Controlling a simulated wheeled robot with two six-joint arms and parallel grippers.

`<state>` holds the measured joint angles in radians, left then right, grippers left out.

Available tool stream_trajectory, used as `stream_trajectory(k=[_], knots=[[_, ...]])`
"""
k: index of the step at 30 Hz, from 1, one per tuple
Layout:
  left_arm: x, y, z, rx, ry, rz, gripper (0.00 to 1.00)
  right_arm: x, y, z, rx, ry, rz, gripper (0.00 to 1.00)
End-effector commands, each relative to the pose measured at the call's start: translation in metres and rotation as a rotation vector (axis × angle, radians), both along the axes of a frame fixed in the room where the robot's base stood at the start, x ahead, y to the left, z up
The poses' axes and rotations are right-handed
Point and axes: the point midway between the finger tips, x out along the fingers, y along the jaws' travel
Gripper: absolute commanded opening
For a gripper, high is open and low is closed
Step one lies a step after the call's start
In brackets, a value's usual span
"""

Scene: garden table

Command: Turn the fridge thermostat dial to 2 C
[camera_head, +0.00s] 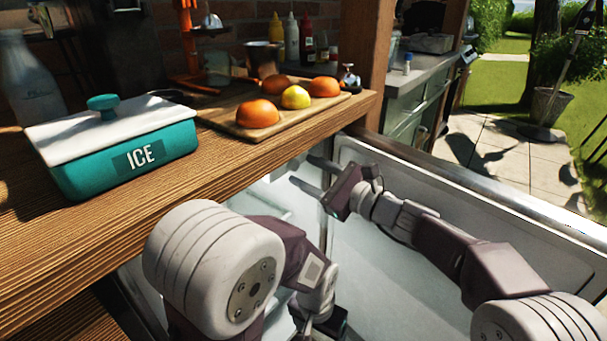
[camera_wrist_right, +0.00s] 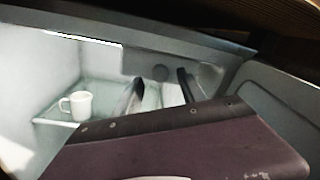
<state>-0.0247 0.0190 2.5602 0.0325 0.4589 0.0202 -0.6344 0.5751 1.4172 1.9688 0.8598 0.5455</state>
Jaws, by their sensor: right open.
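The fridge stands open under the wooden counter, and its white door (camera_head: 400,200) swings out to the right. In the right wrist view a small round grey dial (camera_wrist_right: 160,73) sits on a panel high inside the fridge; its markings are too small to read. My right gripper (camera_head: 308,173) reaches into the fridge opening in the head view. Its two fingers are apart in the right wrist view (camera_wrist_right: 160,84), with the dial appearing between and beyond the tips. I cannot tell whether they touch it. My left gripper (camera_head: 325,321) hangs low by the fridge, its fingers hidden.
A white mug (camera_wrist_right: 80,105) stands on a glass shelf in the fridge, left of my right gripper. On the counter above are a teal ICE box (camera_head: 125,160) and a cutting board (camera_head: 222,118) with several fruits. The counter edge overhangs the opening.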

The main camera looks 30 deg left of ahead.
Motion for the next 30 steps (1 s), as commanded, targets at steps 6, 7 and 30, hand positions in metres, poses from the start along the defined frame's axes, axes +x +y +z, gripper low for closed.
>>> stream_trajectory(k=[6, 7, 30], knots=[[0.0, 0.0, -0.002, 0.0, 0.0, 0.0, 0.81, 0.003, 0.018, 0.0, -0.001, -0.002, 0.0, 0.48], [0.0, 0.0, -0.002, 0.0, 0.0, 0.0, 0.81, 0.003, 0.018, 0.0, -0.001, -0.002, 0.0, 0.48], [0.0, 0.0, 0.01, 0.0, 0.0, 0.0, 0.81, 0.003, 0.018, 0.003, 0.005, 0.075, 0.0, 0.0]])
